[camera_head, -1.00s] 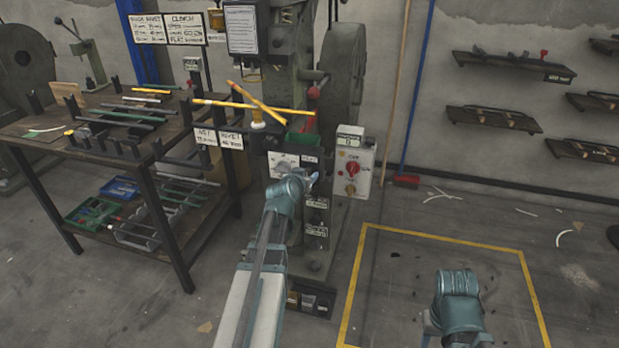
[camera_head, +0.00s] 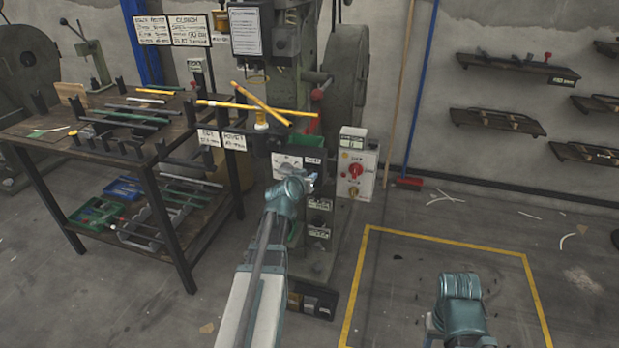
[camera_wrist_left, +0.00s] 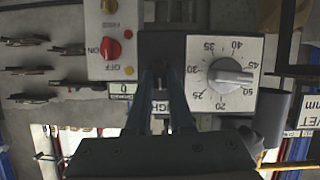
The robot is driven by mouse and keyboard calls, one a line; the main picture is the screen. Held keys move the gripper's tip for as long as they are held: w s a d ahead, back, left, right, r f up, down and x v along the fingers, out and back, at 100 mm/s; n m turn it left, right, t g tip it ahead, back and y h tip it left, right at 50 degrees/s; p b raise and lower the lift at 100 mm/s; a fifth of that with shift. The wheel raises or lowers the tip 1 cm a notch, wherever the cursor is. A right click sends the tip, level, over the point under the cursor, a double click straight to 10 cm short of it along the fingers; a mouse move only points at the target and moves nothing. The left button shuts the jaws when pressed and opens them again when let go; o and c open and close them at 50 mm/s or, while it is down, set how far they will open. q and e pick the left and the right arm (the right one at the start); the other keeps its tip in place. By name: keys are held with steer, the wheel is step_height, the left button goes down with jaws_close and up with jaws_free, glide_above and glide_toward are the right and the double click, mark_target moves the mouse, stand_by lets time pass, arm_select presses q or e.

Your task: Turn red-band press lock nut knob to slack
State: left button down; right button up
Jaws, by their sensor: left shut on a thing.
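The press (camera_head: 345,75) stands in the middle of the head view, with a dial plate (camera_head: 287,167) low on its front. My left gripper (camera_head: 312,180) is at the right part of this plate. In the left wrist view the gripper (camera_wrist_left: 163,78) is shut on a small dark part on the black plate beside the dial, which seems to be the lock nut knob. The fingers hide most of it, so its turn cannot be read. The grey dial knob (camera_wrist_left: 230,77), with marks from 20 to 50, is apart from the fingers. My right gripper is out of view.
A switch box (camera_head: 355,168) with a red knob is right of the plate; it also shows in the left wrist view (camera_wrist_left: 112,40). A dark cylinder (camera_wrist_left: 272,118) stands out below right of the dial. A workbench (camera_head: 100,145) is left. A yellow-lined floor area (camera_head: 445,243) is right.

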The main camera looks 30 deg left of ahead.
arm_select(q)
steer(key=shift+s+a+f+n+t+h+b, duration=0.15)
steer(key=shift+n+t+h+b, duration=0.7)
steer(key=shift+n+b, duration=1)
steer(key=shift+a+f+n+t+h+b, duration=0.15)
steer(key=shift+n+t+h+b, duration=0.7)
steer(key=shift+n, duration=1.5)
steer(key=shift+s+a+f+n+t+h+b, duration=0.1)
steer(key=shift+f+n+t+h+b, duration=0.3)
steer(key=shift+n+h+b, duration=1.1)
steer(key=shift+r+n+y+b, duration=0.2)
steer(key=shift+n+y+b, duration=0.3)
steer(key=shift+n, duration=0.3)
steer(key=c, duration=0.8)
jaws_free()
steer(key=shift+w, duration=0.1)
steer(key=s+a, duration=0.2)
steer(key=s, duration=1.1)
steer(key=shift+s, duration=0.35)
